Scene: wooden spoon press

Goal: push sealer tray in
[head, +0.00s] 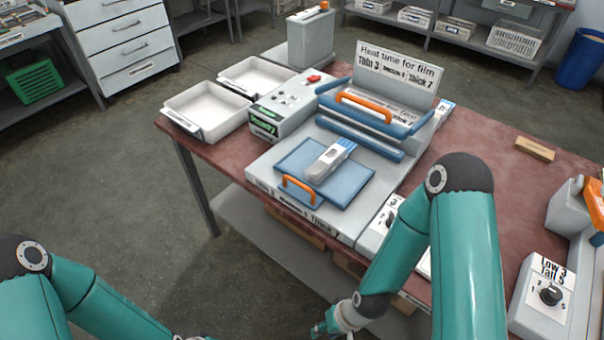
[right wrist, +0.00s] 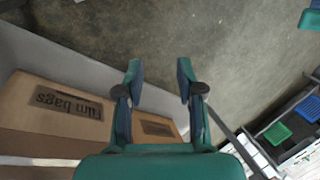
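The sealer (head: 360,140) stands on the red table. Its blue tray (head: 345,193) lies flat on the grey base, in front of the raised blue sealing bar with an orange handle (head: 365,106). The tray has its own orange handle (head: 300,188) at its front edge. A wooden spoon pack in a clear and blue wrapper (head: 330,160) lies on the tray. My right gripper (head: 322,328) is below and in front of the table edge, away from the tray. In the right wrist view its fingers (right wrist: 159,75) are apart and empty. My left gripper's fingers are outside the head view.
Two white bins (head: 205,112) stand left of the sealer beside a control box (head: 285,108). A dial box (head: 545,295) is at the right. A film bags carton (right wrist: 60,105) sits on the shelf under the table, close to my right gripper. Floor is open in front.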

